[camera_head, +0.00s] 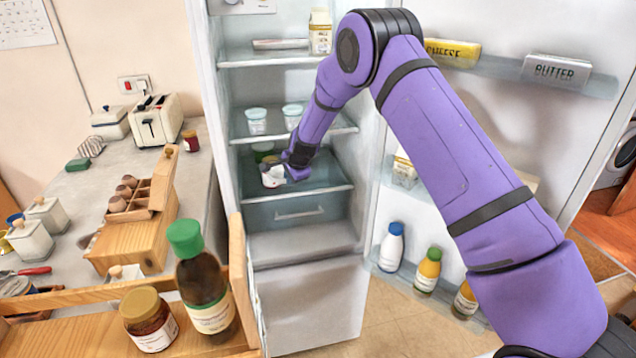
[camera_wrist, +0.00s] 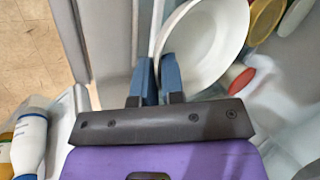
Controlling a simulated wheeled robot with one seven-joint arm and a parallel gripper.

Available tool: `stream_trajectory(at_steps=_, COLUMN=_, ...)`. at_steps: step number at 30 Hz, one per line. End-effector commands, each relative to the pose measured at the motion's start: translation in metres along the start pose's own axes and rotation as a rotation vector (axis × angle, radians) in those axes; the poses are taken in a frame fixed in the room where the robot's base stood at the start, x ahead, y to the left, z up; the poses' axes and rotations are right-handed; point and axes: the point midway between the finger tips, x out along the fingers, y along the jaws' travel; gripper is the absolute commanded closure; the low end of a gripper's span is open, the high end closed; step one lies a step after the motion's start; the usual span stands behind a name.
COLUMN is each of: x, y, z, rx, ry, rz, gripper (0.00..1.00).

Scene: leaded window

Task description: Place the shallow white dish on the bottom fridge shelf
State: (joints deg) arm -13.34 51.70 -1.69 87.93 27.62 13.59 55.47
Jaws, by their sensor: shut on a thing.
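The shallow white dish (camera_wrist: 222,45) fills the upper middle of the wrist view, its hollow inside showing. My gripper (camera_wrist: 158,80) is shut on the dish's near rim, with both blue fingers at its left edge. The dish looks tilted. In the head view my gripper (camera_head: 298,164) is inside the open fridge, over the lowest glass shelf (camera_head: 315,190) above the drawer. White shapes show below the gripper there, but dish and jars are hard to tell apart. I cannot tell whether the dish touches the shelf.
The open door, at right, holds bottles (camera_head: 391,248). The right part of the lowest shelf looks clear.

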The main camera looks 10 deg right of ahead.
Motion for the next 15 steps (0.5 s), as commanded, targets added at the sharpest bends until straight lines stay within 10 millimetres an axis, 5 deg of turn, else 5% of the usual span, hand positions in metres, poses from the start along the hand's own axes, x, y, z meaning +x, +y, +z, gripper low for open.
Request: stream_trajectory(at_steps=15, x=0.005, y=-0.011, z=-0.116, rx=0.002, ry=0.002, rz=-0.002, gripper=1.0)
